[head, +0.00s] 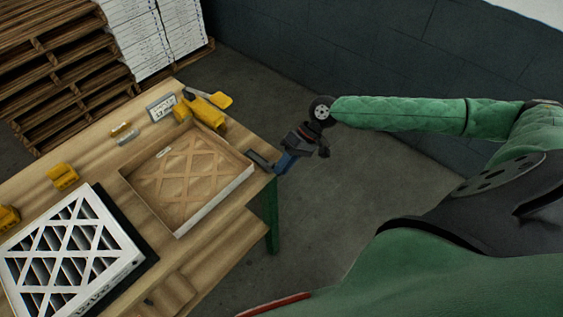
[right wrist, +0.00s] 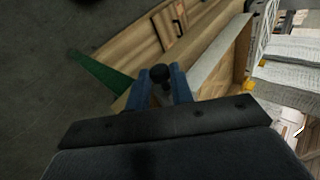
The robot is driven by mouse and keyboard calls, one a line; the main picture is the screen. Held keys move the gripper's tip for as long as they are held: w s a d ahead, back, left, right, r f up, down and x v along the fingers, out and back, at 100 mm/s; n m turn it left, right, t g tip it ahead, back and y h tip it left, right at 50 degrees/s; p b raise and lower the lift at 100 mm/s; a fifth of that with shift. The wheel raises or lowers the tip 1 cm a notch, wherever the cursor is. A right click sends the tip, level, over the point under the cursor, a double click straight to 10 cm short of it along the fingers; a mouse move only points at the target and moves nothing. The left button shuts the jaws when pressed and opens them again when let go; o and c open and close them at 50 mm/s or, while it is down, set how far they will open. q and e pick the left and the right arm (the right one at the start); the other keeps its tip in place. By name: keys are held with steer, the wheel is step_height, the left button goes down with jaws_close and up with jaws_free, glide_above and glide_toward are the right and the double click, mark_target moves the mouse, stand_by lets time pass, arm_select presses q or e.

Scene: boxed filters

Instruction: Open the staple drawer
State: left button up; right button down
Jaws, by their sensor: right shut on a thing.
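My right gripper (head: 283,163) is at the right edge of the wooden table (head: 225,240), its blue fingers beside the table corner. In the right wrist view my right gripper (right wrist: 160,90) is shut on a black round knob (right wrist: 159,73) that shows between the blue fingertips. The knob is close to the table's wooden side; the fingers hide how it is attached. A wooden front with a dark handle (right wrist: 178,18) shows farther along in the right wrist view. I cannot tell which front is the staple drawer. My left gripper is not in view.
A shallow wooden-based tray-like frame (head: 188,230) lies near the gripper. A white boxed filter (head: 70,255), a yellow tool (head: 205,110) and yellow pieces (head: 62,176) are on the table. Pallets (head: 60,60) stand behind. The floor (head: 330,200) right of the table is clear.

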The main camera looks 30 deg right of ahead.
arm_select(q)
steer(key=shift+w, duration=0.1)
arm_select(e)
steer(key=shift+w, duration=0.1)
steer(key=c, duration=1.5)
jaws_free()
steer(key=shift+d, duration=0.1)
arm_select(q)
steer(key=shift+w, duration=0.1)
